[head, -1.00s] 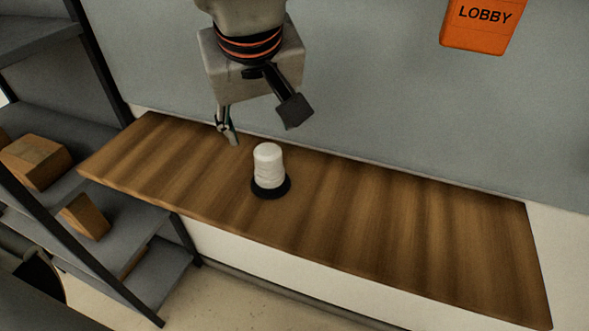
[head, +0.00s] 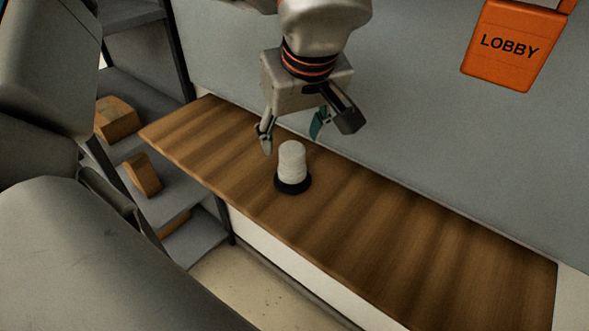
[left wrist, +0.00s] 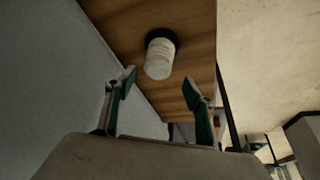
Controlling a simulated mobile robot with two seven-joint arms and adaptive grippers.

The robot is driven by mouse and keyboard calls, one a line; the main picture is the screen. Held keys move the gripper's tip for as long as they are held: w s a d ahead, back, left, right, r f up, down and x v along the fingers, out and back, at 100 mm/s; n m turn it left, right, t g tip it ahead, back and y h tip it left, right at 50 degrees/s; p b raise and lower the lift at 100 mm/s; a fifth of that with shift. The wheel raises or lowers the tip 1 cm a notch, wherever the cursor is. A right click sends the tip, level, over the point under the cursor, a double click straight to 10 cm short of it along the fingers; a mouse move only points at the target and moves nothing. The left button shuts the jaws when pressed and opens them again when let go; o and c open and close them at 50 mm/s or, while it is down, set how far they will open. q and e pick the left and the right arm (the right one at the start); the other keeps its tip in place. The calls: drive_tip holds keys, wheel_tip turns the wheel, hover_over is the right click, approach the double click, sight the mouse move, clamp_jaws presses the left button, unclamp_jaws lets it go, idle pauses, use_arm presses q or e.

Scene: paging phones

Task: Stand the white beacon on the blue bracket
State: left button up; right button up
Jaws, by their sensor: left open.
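The white beacon (head: 292,162) stands upright on its black round base on the wooden shelf, towards the shelf's left half. It also shows in the left wrist view (left wrist: 159,58), beyond the fingertips and between their lines. My left gripper (head: 291,137) is open and empty, above and slightly behind the beacon, not touching it. Its two fingers show spread apart in the left wrist view (left wrist: 159,82). No blue bracket shows in these views. My right gripper is not in view.
The wooden shelf (head: 380,240) is bare to the right of the beacon. A grey wall rises behind it. An orange LOBBY sign (head: 512,45) hangs at upper right. Grey shelving (head: 185,185) with several brown boxes (head: 117,119) stands at left.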

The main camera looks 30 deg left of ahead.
sight(292, 147)
use_arm(q)
drive_tip(key=x, duration=0.5)
drive_tip(key=shift+w+f, duration=0.2)
clamp_jaws()
